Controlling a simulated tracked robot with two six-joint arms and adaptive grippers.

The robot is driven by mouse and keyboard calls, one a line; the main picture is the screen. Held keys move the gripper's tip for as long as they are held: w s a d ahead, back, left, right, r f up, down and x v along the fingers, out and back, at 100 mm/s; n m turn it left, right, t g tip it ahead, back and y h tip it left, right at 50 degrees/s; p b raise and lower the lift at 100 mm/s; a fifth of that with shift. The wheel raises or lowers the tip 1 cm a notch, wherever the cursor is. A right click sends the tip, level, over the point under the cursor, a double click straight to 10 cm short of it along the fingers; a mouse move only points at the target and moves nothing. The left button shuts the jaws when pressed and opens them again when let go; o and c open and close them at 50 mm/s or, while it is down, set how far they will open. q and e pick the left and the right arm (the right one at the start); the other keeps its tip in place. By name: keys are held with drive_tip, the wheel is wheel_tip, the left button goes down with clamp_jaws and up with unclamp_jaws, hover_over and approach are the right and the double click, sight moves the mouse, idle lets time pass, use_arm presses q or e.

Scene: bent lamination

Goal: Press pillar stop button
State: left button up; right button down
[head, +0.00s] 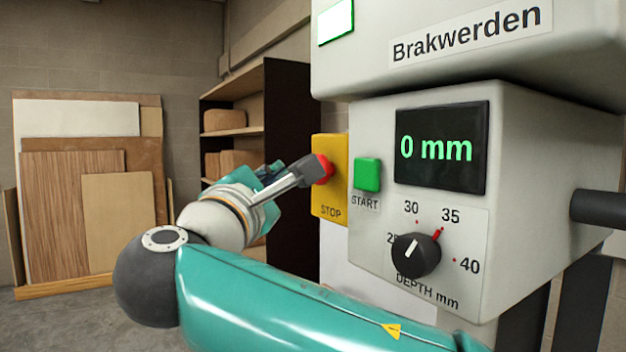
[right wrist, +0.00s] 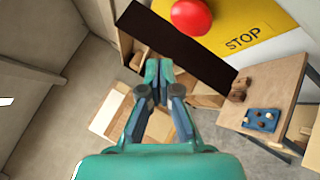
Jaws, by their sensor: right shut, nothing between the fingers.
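The red stop button (head: 326,170) sits on a yellow plate marked STOP (head: 330,202) on the side of the grey machine. It also shows at the top of the right wrist view (right wrist: 192,16), on the yellow plate (right wrist: 245,25). My right gripper (head: 312,170) is shut and empty, its tips overlapping the button's left part in the head view. In the right wrist view my closed fingertips (right wrist: 158,72) appear below the button, with a gap in the picture. I cannot tell whether they touch. My left gripper is in neither view.
A green START button (head: 367,174) is right of the yellow plate. A display (head: 441,147) reads 0 mm above a depth knob (head: 416,255). A dark shelf (head: 290,120) and leaning boards (head: 75,200) stand behind. A wooden table (right wrist: 265,90) shows at right in the wrist view.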

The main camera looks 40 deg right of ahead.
drive_tip(key=shift+d, duration=1.5)
drive_tip(key=shift+s+d, duration=0.1)
drive_tip(key=shift+d+r, duration=0.1)
drive_tip(key=shift+d, duration=0.25)
drive_tip(key=shift+d, duration=0.55)
idle(1.1)
drive_tip(key=shift+a, duration=0.95)
drive_tip(key=shift+a, duration=0.1)
